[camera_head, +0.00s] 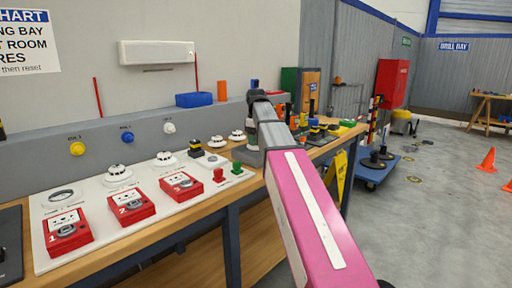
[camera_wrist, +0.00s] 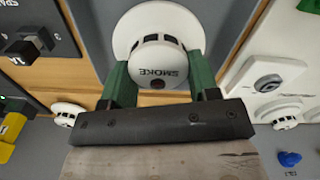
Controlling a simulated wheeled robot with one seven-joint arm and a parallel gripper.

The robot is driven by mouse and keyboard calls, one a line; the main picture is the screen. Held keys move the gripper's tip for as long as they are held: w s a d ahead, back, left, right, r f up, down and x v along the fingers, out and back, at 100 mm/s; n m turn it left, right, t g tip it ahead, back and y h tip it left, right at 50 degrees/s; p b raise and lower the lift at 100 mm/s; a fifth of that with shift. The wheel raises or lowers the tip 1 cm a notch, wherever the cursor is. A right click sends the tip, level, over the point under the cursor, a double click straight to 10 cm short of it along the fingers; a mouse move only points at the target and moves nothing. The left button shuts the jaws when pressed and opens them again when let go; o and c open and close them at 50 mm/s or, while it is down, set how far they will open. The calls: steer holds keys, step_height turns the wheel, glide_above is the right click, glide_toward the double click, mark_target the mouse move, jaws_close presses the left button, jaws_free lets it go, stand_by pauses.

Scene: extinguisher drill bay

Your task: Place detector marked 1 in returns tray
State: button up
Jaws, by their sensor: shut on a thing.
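My gripper (camera_wrist: 160,88) is shut on a white round detector (camera_wrist: 158,60) lettered SMOKE, with a green finger on each side of its dome. Its wide white base shows beyond the fingers. I see no number on it. A grey surface (camera_wrist: 222,25) with a darker edge lies beyond the detector in the wrist view. I cannot tell whether it is the returns tray or whether the detector touches it. Other white detectors stand on the white board (camera_head: 118,174) and on the bench behind (camera_head: 237,135).
Red call points (camera_head: 130,207) numbered 1, 2 and 3 sit on the white board (camera_head: 100,228). Green and red knobs (camera_head: 219,176) stand at its right end. A blue box (camera_head: 194,99) rests on the back ledge. More equipment crowds the bench beyond my arm.

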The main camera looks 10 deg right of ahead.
steer(key=shift+f, duration=1.65)
steer(key=shift+f, duration=0.1)
steer(key=o, duration=1)
steer(key=shift+c, duration=0.2)
step_height(320, 180, up, 12)
steer(key=shift+r, duration=0.1)
